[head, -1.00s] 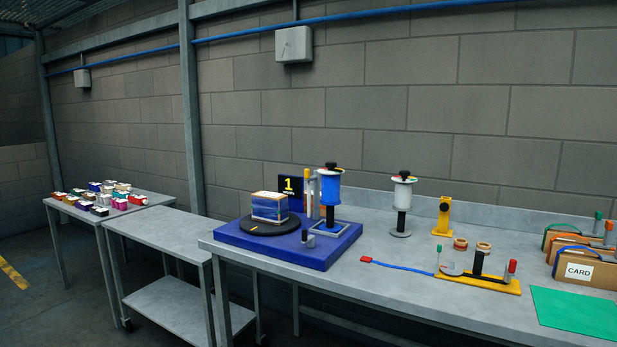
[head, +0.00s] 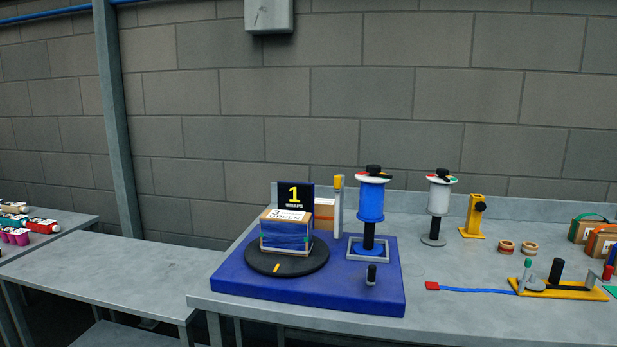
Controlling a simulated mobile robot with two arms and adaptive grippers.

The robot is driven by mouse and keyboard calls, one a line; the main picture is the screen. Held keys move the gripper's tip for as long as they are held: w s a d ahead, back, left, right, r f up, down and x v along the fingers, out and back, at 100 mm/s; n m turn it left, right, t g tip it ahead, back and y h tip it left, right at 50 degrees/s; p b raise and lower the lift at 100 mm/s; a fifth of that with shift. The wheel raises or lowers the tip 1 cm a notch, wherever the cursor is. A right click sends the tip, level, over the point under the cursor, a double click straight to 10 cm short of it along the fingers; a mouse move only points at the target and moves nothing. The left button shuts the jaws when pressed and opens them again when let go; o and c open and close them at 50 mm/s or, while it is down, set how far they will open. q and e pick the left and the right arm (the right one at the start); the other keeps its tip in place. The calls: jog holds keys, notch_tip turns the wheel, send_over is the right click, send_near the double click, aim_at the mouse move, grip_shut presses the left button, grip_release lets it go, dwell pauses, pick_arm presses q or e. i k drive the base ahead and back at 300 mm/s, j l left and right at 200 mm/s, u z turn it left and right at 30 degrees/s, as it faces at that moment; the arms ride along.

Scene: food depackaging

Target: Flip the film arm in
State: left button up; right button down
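A blue wrapping station (head: 310,298) stands on the grey bench. On its black turntable (head: 262,262) sits a carton (head: 287,232) with blue film round its sides and a white label on top. Behind it is a dark sign (head: 294,196) reading "1 WRAPS". An upright grey post with a yellow head (head: 338,206), which may be the film arm, stands between the carton and the blue film roll (head: 370,200). I cannot tell whether it is swung in or out. A short black-topped lever (head: 371,275) stands at the station's front right. Neither of my grippers is in view.
A white roll on a stand (head: 439,200), a yellow post (head: 474,216) and tape rings (head: 507,247) stand to the right. A yellow-based device (head: 563,291) with a blue strap (head: 480,290) lies in front of them. A lower grey table (head: 100,265) at left is clear.

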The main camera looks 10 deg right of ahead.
aim_at(337, 183)
jog(key=i+j, duration=0.15)
jog(key=j, duration=0.25)
jog(key=i+j+z, duration=0.1)
jog(key=j, duration=0.25)
jog(key=i+j+z, duration=0.1)
jog(key=i+j, duration=0.15)
jog(key=j, duration=0.15)
